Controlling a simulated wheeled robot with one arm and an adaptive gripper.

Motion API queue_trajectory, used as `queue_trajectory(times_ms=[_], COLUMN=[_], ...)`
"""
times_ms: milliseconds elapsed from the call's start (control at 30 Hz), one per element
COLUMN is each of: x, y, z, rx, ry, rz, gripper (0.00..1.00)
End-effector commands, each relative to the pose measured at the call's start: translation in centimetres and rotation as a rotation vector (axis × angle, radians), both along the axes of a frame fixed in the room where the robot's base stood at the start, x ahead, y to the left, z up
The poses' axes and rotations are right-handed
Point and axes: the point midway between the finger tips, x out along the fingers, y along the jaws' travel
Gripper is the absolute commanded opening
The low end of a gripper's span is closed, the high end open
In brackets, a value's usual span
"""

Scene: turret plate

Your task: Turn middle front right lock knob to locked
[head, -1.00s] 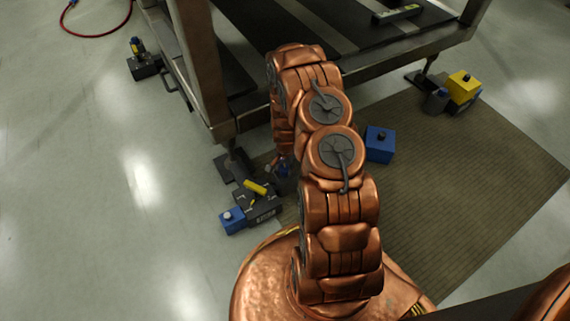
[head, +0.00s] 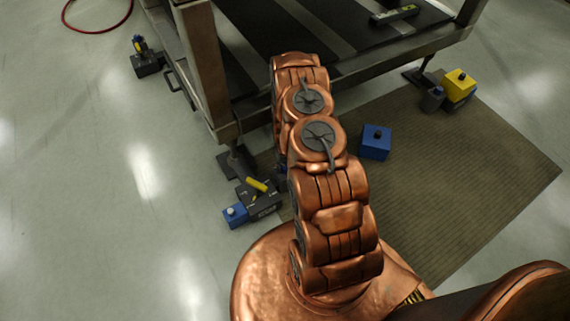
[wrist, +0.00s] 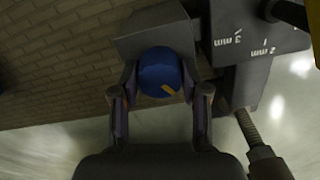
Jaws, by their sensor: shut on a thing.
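Labels for the knob's positions are not readable here. In the head view my own arm hides the gripper and most of the area around the knob.
A grey part with a marked scale (wrist: 250,38) and a threaded rod (wrist: 248,130) are close on the right. In the head view a grey block with a yellow handle (head: 257,185), a blue block (head: 236,215), a blue box (head: 376,143) and the metal frame (head: 205,70) surround the arm.

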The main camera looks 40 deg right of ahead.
Motion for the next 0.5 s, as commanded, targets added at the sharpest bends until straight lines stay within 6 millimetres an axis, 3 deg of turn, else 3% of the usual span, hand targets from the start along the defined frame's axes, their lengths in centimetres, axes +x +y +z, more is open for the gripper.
queue_trajectory(times_ms=[500], x=[-0.12], y=[-0.06], z=[0.00], rx=[0.001], ry=[0.002], rz=[0.217], gripper=[0.10])
